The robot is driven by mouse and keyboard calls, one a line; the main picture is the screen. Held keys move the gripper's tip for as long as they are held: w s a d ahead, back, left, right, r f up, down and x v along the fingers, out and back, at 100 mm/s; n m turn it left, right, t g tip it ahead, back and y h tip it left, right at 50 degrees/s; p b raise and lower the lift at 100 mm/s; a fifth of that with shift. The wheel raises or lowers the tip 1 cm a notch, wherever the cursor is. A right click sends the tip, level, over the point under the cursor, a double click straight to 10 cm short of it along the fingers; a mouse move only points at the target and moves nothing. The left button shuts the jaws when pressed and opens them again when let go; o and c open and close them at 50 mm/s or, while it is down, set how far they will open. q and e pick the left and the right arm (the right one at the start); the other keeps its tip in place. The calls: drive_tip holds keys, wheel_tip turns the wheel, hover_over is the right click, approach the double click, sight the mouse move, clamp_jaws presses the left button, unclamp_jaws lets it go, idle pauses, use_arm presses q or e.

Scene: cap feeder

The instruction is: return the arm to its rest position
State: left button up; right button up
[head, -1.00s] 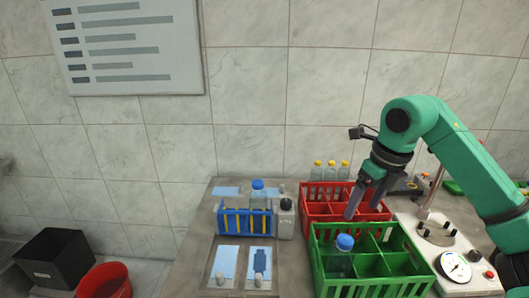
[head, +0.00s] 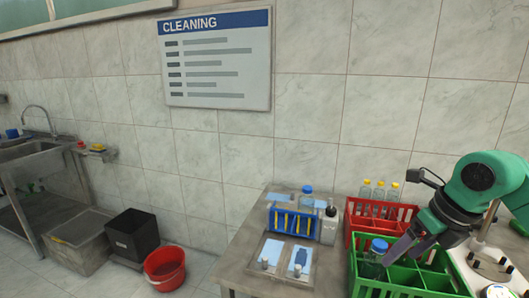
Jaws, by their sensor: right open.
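The gripper hides part of the crates. My left gripper is not in view.
The red crate (head: 350,217) stands behind the green one, with several yellow-capped bottles (head: 379,188) beyond. A blue rack (head: 292,221), a blue-capped bottle (head: 306,195) and a grey bottle (head: 329,228) stand left. A red bucket (head: 165,268) and black bin (head: 132,236) are on the floor.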

drive_tip(key=w+a+r+n+t+y, duration=0.15)
drive_tip(key=a+y, duration=0.65)
drive_tip(key=a, duration=1)
drive_tip(key=w+a+r+m+t+y, duration=0.1)
drive_tip(key=a+r+m+t+y, duration=0.3)
drive_tip(key=a+r+y, duration=0.25)
drive_tip(key=w+d+r+m+t+h, duration=0.1)
drive_tip(key=w+d+m+t+h, duration=0.45)
drive_tip(key=d+m+t, duration=0.75)
drive_tip(key=s+d+f+m+g+h, duration=0.1)
drive_tip(key=d+f+m+g+h, duration=0.25)
drive_tip(key=f+m+h, duration=0.4)
drive_tip(key=s+d+f+m+g+h, duration=0.25)
drive_tip(key=d+f+m+h, duration=0.2)
drive_tip(key=f+m, duration=0.6)
drive_tip(key=s+a+f+m+g+y, duration=0.1)
drive_tip(key=s+a+f+m+g, duration=0.15)
drive_tip(key=s+f+g, duration=1.3)
drive_tip(key=s+f+t, duration=0.1)
drive_tip(key=s+f, duration=0.1)
drive_tip(key=f, duration=1.1)
drive_tip(key=s+f+t, duration=0.1)
drive_tip(key=s+f, duration=0.2)
drive_tip(key=f, duration=1)
drive_tip(key=s+d+f+g, duration=0.1)
drive_tip(key=s+d+f, duration=0.2)
drive_tip(key=s+f, duration=1.2)
drive_tip(key=shift+s+f, duration=0.15)
drive_tip(key=shift+s, duration=0.85)
